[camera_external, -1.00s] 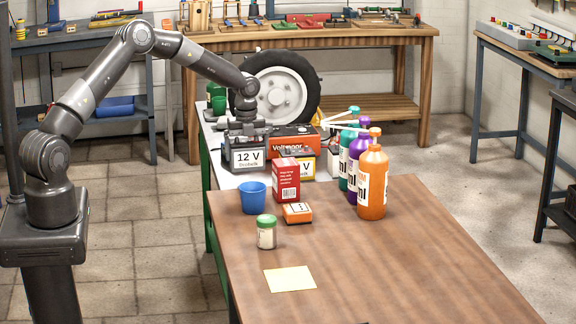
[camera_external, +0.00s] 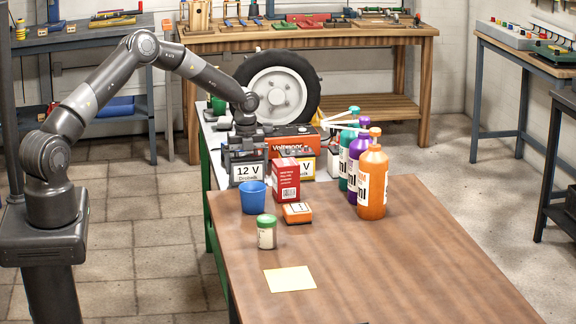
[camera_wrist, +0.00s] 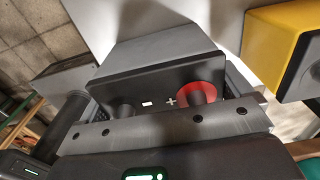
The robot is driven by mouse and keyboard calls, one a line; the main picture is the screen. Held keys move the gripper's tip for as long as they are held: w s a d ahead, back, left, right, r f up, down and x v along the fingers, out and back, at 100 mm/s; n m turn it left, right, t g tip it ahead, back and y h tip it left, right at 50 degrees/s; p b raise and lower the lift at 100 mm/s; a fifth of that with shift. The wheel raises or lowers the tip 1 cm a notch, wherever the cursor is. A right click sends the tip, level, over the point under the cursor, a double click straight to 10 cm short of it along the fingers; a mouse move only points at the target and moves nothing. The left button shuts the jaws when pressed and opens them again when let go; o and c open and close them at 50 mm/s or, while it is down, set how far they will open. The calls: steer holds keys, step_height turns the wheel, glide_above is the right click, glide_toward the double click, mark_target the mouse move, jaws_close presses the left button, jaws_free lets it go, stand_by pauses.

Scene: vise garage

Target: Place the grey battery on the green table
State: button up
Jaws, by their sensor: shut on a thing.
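In the wrist view, the battery's dark top (camera_wrist: 150,88) shows a minus mark, a plus mark and a red-ringed terminal. I cannot tell whether the battery's underside touches the table.
An orange-and-black battery (camera_external: 292,139) and a yellow battery (camera_external: 307,165) stand close right. A red box (camera_external: 286,180), blue cup (camera_external: 253,198), orange meter (camera_external: 297,213) and green-lidded jar (camera_external: 266,232) stand in front. Several bottles (camera_external: 372,185) stand right. Brown wood around the yellow note (camera_external: 290,279) is clear.

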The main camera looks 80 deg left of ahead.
steer(key=o, duration=1.4)
